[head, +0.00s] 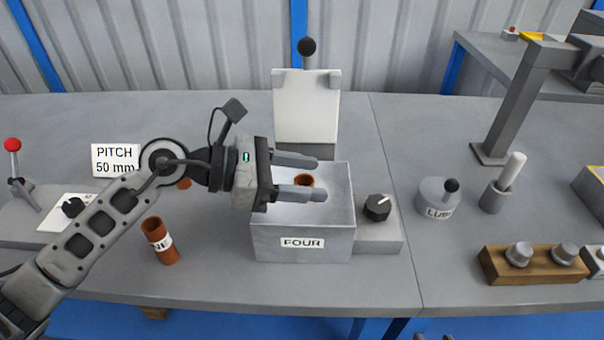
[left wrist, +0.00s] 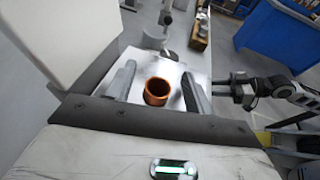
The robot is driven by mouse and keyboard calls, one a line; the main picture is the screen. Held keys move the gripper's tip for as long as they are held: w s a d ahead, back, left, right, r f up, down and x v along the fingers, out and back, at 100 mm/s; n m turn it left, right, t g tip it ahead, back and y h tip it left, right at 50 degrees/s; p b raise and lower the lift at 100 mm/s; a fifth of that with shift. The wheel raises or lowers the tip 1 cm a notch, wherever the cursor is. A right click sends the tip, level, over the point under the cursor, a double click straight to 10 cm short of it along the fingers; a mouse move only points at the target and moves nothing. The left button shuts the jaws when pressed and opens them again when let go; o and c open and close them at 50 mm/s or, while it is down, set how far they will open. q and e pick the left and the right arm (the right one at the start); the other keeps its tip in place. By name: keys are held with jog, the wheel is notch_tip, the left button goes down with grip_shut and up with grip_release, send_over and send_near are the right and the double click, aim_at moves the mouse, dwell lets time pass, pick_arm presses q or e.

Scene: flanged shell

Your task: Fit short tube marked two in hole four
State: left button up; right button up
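A short orange-brown tube (head: 304,180) sits upright in the top of the grey block marked FOUR (head: 275,240), with its rim showing above the top face. Any mark on it is hidden. My left gripper (head: 307,177) is open over the block, its fingers on either side of the tube and apart from it. The left wrist view shows the tube (left wrist: 157,91) between the spread fingers, with gaps on both sides. My right gripper (left wrist: 228,89) is open and empty, away from the block; only its fingertips show at the head view's bottom edge.
Another orange-brown tube (head: 160,242), its label partly readable as "NE", stands left of the block. An orange-brown piece (head: 184,184) is mostly hidden behind my left arm. A white plate with a black-knobbed lever (head: 306,105) stands behind the block. A knob box (head: 377,235) adjoins its right.

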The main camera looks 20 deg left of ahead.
pick_arm(q)
jog(key=shift+f, duration=0.15)
jog(key=shift+s+a, duration=0.25)
jog(key=shift+a, duration=0.2)
jog(key=b+v, duration=0.2)
jog(key=v, duration=1.3)
jog(key=shift+r, duration=0.3)
pick_arm(e)
jog(key=shift+s+f, duration=0.1)
jog(key=shift+f, duration=0.5)
pick_arm(q)
jog(key=shift+d, duration=0.1)
pick_arm(e)
jog(key=shift+r, duration=0.1)
